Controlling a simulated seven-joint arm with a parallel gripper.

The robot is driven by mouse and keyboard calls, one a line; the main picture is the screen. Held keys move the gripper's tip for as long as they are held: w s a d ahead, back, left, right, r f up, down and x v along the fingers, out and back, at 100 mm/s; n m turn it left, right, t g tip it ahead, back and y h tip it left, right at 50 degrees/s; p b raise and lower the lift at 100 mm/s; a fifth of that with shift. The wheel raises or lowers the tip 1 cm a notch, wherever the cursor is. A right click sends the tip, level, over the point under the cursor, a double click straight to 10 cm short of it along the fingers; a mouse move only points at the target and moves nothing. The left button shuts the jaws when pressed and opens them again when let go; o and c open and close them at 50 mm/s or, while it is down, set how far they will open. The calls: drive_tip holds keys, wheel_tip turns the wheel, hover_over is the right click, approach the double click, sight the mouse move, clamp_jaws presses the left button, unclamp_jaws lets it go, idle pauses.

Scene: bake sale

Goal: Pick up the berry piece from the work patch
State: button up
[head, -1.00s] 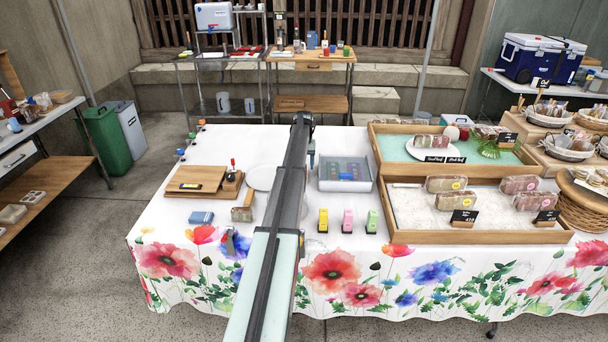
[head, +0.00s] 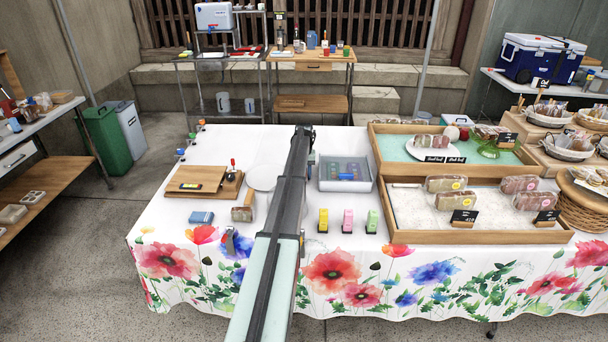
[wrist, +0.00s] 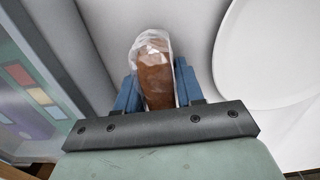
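The berry piece (wrist: 155,75) is brown in a clear wrapper. In the wrist view it stands lengthwise between the two blue fingers of my gripper (wrist: 157,88). The fingers lie close along both sides, with no clear gap; whether they press on it cannot be told. The white surface under it, taken as the work patch (wrist: 100,40), shows around it. In the head view my arm hides the piece and most of my gripper; a bit of it shows just left of the clear-lidded box.
A white plate (head: 262,177) is left of my arm and close beside the piece in the wrist view (wrist: 275,50). The clear-lidded box (head: 345,186) is on the other side. Yellow, pink and green small items (head: 346,220) stand in front. A wooden tray (head: 400,236) is at right.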

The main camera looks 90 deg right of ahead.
drive_tip(key=shift+c, duration=0.9)
